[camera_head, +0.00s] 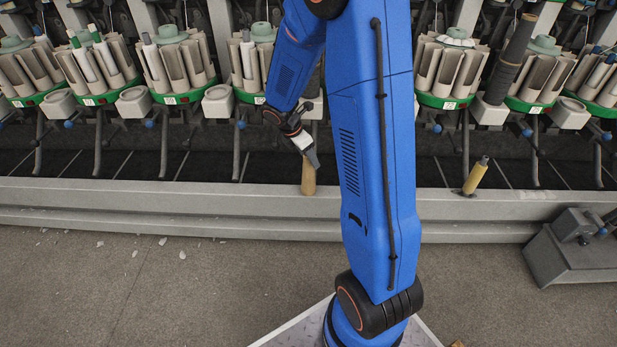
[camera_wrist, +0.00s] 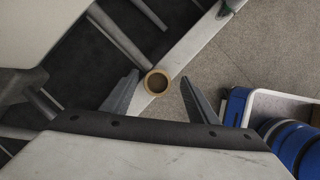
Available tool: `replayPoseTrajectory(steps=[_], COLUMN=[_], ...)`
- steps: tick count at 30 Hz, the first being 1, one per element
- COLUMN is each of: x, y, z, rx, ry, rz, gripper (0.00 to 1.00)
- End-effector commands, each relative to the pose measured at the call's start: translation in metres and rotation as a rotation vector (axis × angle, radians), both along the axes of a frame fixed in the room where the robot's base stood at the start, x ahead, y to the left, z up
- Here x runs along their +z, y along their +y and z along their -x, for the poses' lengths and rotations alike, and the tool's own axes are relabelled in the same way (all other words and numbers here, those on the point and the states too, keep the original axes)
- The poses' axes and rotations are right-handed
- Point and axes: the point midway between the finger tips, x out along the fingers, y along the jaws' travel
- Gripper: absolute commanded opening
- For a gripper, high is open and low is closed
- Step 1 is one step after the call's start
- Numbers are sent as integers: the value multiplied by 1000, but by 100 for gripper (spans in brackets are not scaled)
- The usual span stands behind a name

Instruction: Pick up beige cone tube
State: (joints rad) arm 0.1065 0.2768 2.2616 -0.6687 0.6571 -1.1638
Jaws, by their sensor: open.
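The beige cone tube (camera_head: 308,178) stands upright on the machine's pale ledge in the head view, left of my blue arm. In the wrist view I look down on its round open top (camera_wrist: 147,84). My gripper (camera_head: 313,157) is open and points down at the tube's upper end. In the wrist view my gripper's two fingers (camera_wrist: 160,79) stand on either side of the tube, with a gap on each side. How far the fingertips reach down past the tube's rim is hard to tell.
A yellow tube (camera_head: 475,177) leans on the ledge farther right. Magazines (camera_head: 176,62) of pale tubes line the winder behind. Metal rods and brackets (camera_wrist: 120,38) are close to my gripper. A grey metal block (camera_head: 575,250) sits at right. The floor (camera_head: 180,290) in front is mostly clear.

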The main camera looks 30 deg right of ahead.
Motion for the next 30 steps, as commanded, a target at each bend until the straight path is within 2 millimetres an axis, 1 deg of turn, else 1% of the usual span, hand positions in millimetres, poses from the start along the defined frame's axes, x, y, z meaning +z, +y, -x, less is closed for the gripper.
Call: replayPoseTrajectory(steps=[9,12,21,22,23,24,26,27,28,30], x=[-35,-43,-46,-46,-46,-46,-46,-46,-46,-46], y=[-15,-18,-19,-19,-19,-19,-19,-19,-19,-19], z=[-4,-5,-5,-5,-5,-5,-5,-5,-5,-5], rx=[-2,-1,0,0,0,0,0,0,0,0], ry=[4,2,1,1,1,1,1,1,1,1], rz=[0,0,0,0,0,0,0,0,0,0], gripper=[54,54,54,49,42,32,18,8,4,4])
